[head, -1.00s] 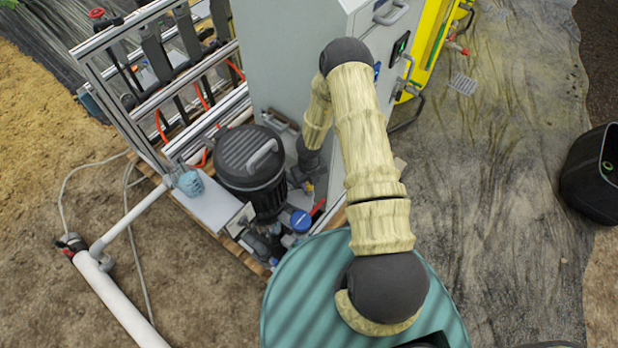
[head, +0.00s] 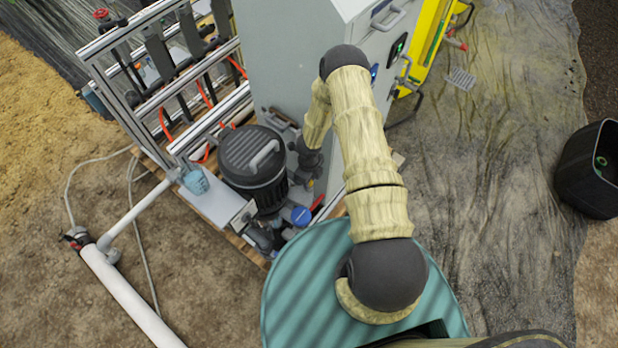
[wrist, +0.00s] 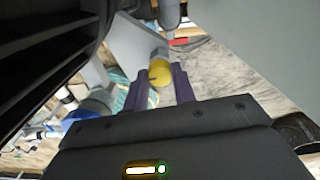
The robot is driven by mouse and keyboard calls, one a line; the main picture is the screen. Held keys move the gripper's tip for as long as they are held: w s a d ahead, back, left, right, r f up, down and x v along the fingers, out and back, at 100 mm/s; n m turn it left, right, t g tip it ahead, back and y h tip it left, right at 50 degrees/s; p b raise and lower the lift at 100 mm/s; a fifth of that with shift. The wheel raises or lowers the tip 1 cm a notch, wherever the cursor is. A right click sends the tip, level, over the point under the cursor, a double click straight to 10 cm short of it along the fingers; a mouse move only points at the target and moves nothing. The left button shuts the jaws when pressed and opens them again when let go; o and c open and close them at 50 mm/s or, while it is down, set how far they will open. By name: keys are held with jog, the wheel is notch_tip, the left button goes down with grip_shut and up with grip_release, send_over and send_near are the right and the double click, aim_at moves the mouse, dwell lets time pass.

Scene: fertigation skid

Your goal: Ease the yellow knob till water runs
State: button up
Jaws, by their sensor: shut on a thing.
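The yellow knob (wrist: 160,72) is in the middle of the wrist view, at the end of a grey fitting. My gripper (wrist: 161,88) has its two dark purple fingers on either side of the knob and is shut on it. In the head view my gripper (head: 309,172) is mostly hidden below my forearm, between the black lidded housing and the grey cabinet, and the knob is too small to make out clearly. No running water can be seen in either view.
The black lidded housing (head: 252,150) stands close left of my gripper. The grey cabinet (head: 290,60) rises behind. A blue round cap (head: 301,216) sits low on the pipework. A white pipe (head: 128,300) lies at left; a black bin (head: 590,170) stands far right.

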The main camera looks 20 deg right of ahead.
jog(key=o, duration=1)
jog(key=shift+r, duration=0.1)
notch_tip(320, 180, up, 17)
jog(key=p, duration=0.2)
jog(key=shift+r, duration=0.15)
